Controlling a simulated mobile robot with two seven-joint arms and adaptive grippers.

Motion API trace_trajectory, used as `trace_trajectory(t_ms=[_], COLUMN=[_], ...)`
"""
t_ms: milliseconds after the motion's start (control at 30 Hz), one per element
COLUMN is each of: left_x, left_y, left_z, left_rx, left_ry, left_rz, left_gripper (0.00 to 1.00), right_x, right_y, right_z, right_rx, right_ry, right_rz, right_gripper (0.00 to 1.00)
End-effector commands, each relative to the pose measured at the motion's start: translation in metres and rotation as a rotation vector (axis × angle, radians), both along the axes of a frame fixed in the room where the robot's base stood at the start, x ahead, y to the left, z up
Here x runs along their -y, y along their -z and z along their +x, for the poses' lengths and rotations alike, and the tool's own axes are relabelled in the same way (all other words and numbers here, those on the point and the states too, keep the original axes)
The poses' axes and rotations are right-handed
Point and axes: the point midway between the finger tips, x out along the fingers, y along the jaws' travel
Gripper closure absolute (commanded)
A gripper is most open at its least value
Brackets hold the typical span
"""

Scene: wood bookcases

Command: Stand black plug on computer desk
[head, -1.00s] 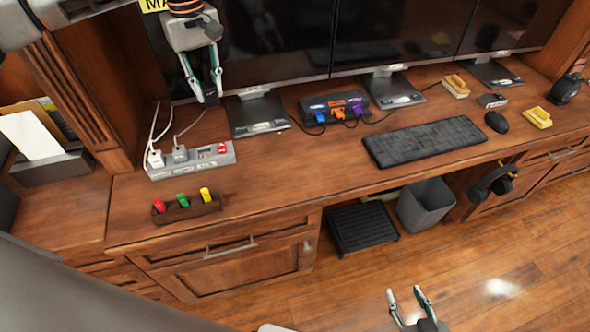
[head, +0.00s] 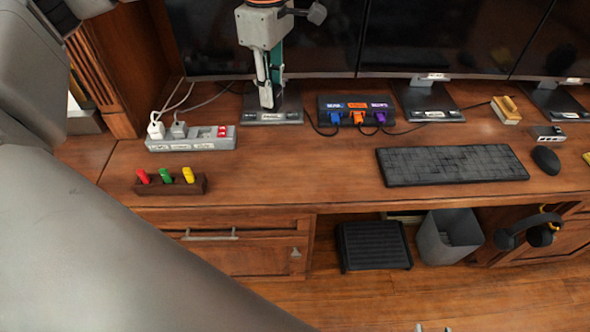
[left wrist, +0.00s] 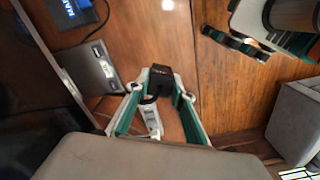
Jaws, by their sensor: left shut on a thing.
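My left gripper (head: 268,92) is shut on a black plug (head: 268,99), in front of the left monitor's base. The plug also shows between the fingertips in the left wrist view (left wrist: 159,78). I cannot tell whether it touches the wooden computer desk (head: 300,165). My right gripper (head: 433,328) shows only its two spread fingertips at the bottom edge of the head view, below the desk and apart from it.
A power strip (head: 190,144) with white and grey plugs lies left. A holder (head: 172,188) with red, green and yellow pieces is nearer. A hub (head: 357,107), keyboard (head: 450,165) and mouse (head: 546,160) are right. The desk's front middle is bare.

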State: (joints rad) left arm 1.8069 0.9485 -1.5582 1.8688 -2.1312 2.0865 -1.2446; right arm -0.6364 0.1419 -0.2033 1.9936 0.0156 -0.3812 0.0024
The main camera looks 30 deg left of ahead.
Motion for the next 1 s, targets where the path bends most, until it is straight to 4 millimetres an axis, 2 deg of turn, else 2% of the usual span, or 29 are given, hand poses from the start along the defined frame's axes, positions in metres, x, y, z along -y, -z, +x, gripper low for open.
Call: trace_trajectory(t_ms=[167, 267, 733, 900, 1000], left_x=[0.001, 0.002, 0.002, 0.001, 0.002], left_y=[0.005, 0.018, 0.131, 0.155, 0.159], left_z=[-0.004, -0.005, -0.006, -0.005, -0.004], left_rx=[-0.002, -0.004, -0.008, -0.004, 0.0], left_ry=[-0.048, -0.053, -0.052, -0.052, -0.052], left_rz=[0.002, 0.002, 0.001, 0.003, 0.002], left_gripper=[0.98, 0.98, 0.98, 0.98, 0.98], right_x=[0.0, 0.0, 0.002, 0.005, 0.005], right_y=[0.002, 0.006, 0.027, 0.022, 0.02], right_z=[0.001, -0.001, -0.006, 0.001, 0.005], right_rx=[0.002, -0.002, -0.017, 0.0, 0.007], right_ry=[0.001, 0.0, -0.003, 0.0, -0.001], right_rz=[0.0, -0.001, -0.018, -0.024, -0.025], right_gripper=[0.6, 0.6, 0.6, 0.6, 0.6])
